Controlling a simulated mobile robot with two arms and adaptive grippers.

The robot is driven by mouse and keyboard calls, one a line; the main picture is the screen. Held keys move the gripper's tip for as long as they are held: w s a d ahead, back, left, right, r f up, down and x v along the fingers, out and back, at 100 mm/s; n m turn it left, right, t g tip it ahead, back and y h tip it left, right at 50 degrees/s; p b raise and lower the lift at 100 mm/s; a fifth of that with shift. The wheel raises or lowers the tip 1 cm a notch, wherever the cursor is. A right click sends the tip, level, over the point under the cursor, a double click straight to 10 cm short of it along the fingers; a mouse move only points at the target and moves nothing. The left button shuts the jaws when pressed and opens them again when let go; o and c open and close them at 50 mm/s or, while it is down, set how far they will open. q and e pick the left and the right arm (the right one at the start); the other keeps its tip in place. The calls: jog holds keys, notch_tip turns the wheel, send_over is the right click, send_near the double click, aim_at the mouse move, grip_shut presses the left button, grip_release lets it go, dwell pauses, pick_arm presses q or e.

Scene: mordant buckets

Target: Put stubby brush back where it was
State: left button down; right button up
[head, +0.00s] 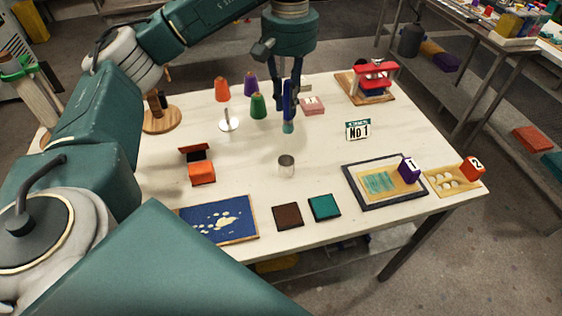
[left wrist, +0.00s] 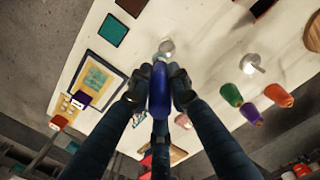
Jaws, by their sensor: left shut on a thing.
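My left gripper (head: 287,88) is shut on the stubby brush (head: 288,112), which has a blue handle and a teal tip pointing down. The brush hangs upright over the table, above and behind a small metal cup (head: 286,167) in the head view. Brush and cup are apart there. In the left wrist view the blue handle (left wrist: 160,92) sits between the fingers of my gripper (left wrist: 158,80), and the metal cup (left wrist: 167,46) shows just beyond the tip. My right gripper is not in view.
Orange, purple and green cones (head: 258,106) stand behind left, near a white spindle stand (head: 228,122). An orange box (head: 201,173), brown pad (head: 288,217) and framed tray (head: 353,188) lie nearer.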

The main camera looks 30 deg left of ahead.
aim_at(287, 119)
pick_arm(q)
jog(key=shift+n, duration=0.4)
jog(key=f, duration=0.4)
jog(key=w+a+f+b, duration=0.1)
jog(key=f, duration=0.1)
jog(key=shift+w+f, duration=0.1)
jog(key=shift+f, duration=0.3)
notch_tip(287, 119, down, 11)
jog(key=p, duration=0.3)
jog(key=shift+r, duration=0.15)
jog(key=shift+w+f, duration=0.1)
jog(key=shift+f, duration=0.1)
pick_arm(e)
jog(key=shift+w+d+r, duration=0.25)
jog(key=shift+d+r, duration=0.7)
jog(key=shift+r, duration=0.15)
